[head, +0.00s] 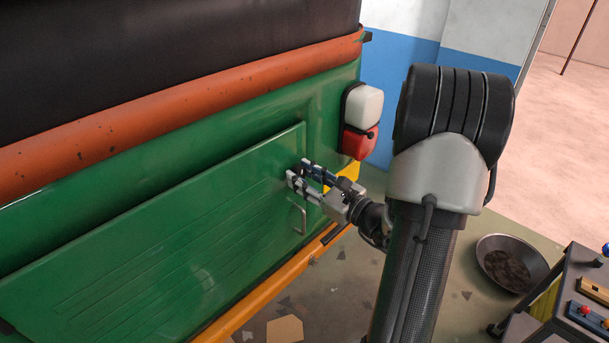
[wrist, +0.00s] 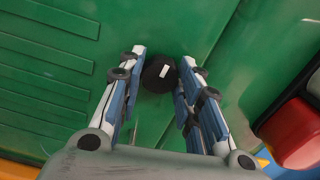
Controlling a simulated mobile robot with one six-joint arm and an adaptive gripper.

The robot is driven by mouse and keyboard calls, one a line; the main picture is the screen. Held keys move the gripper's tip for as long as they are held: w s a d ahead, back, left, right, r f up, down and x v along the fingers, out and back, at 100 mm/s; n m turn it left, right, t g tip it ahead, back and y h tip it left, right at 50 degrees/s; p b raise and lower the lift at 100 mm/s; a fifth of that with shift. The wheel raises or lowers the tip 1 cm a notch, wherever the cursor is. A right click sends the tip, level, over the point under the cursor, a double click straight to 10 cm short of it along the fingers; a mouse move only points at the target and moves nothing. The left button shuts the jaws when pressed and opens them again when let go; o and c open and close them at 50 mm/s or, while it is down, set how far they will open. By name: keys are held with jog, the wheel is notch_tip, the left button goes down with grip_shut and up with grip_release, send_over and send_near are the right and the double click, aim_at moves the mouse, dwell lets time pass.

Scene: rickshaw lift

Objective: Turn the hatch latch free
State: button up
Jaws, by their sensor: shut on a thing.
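The green hatch (head: 170,240) is set in the green rear body of the rickshaw and looks closed. Its latch is a round black knob (wrist: 158,74) with a short white mark, near the hatch's edge in the wrist view. My gripper (wrist: 163,58) has one finger on each side of the knob and is shut on it. In the head view my gripper (head: 298,172) reaches the hatch's upper right corner, and its fingers hide the latch there. A small metal handle (head: 300,218) is on the hatch just below the fingers.
A red and white lamp (head: 361,120) sits close to the right of my gripper; its red part (wrist: 293,130) also shows in the wrist view. A yellow bumper bar (head: 265,297) runs below the hatch. A pan (head: 511,262) and a tool cart (head: 565,310) stand at the right.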

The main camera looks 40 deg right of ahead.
jog(key=m+p, duration=0.4)
jog(key=shift+r+m, duration=0.15)
jog(key=shift+m, duration=0.25)
jog(key=m+p, duration=0.4)
jog(key=shift+m, duration=0.3)
jog(key=m+p, duration=0.4)
jog(key=shift+m+p, duration=1.15)
jog(key=shift+m, duration=0.75)
jog(key=o, duration=1.1)
